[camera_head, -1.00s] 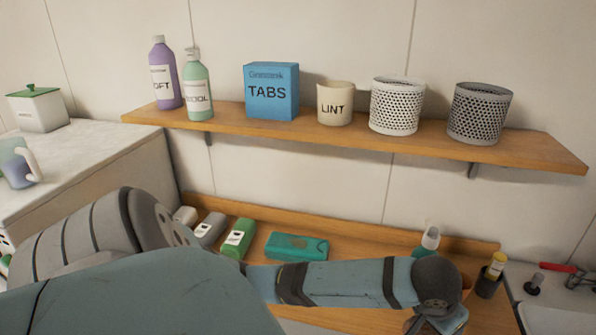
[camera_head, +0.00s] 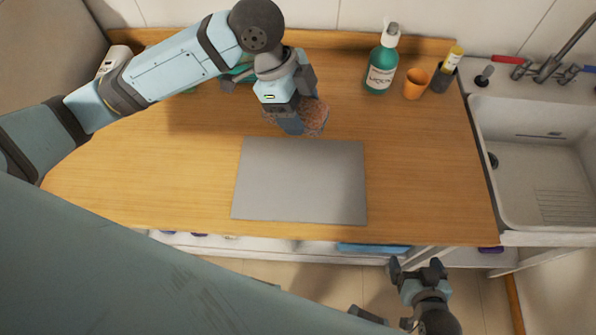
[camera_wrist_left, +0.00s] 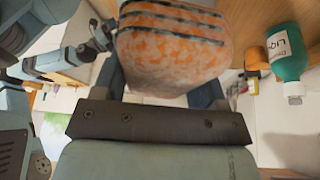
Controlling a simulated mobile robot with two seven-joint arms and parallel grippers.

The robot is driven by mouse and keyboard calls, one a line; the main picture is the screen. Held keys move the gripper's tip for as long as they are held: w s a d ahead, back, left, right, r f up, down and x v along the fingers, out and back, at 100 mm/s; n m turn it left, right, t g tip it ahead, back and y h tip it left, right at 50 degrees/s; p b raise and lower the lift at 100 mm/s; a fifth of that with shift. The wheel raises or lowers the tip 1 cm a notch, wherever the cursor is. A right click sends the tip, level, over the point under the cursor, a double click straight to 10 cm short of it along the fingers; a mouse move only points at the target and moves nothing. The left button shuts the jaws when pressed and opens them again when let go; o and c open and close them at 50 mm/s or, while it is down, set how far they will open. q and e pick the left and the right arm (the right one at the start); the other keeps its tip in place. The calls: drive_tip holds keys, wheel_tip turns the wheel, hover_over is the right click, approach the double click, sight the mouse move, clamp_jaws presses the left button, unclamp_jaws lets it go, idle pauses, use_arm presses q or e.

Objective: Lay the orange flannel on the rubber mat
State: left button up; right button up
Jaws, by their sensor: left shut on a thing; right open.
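The orange flannel (camera_head: 316,118) is a mottled orange and grey folded cloth with dark stripes. It fills the top of the left wrist view (camera_wrist_left: 172,58). My left gripper (camera_head: 292,122) is shut on it, just behind the mat's far edge in the head view; its height above the counter is hard to tell. The gripper hides part of the flannel. The rubber mat (camera_head: 300,180) is a flat grey rectangle on the wooden counter, bare. My right gripper (camera_head: 416,268) is open and empty, in front of the counter's front edge.
A green pump bottle (camera_head: 381,72), an orange cup (camera_head: 415,84) and a dark cup (camera_head: 441,78) holding a yellow-capped tube stand at the back right. The sink (camera_head: 535,150) is at the right.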

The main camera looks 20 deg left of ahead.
sight(305, 118)
use_arm(q)
drive_tip(key=m, duration=0.1)
drive_tip(key=s+d+r+m+g, duration=0.1)
drive_tip(key=m, duration=0.1)
drive_tip(key=s+m, duration=0.1)
drive_tip(key=m, duration=0.1)
drive_tip(key=shift+d+r+g+y, duration=0.2)
drive_tip(key=shift+d+g+y, duration=0.1)
drive_tip(key=shift+d+g, duration=0.1)
drive_tip(key=shift+s+f, duration=0.15)
drive_tip(key=shift+f, duration=0.15)
wheel_tip(305, 118, down, 19)
drive_tip(key=shift+a+f, duration=0.1)
drive_tip(key=shift+f, duration=0.1)
drive_tip(key=o, duration=0.8)
drive_tip(key=shift+o, duration=0.2)
drive_tip(key=v, duration=1.2)
drive_tip(key=shift+b, duration=0.3)
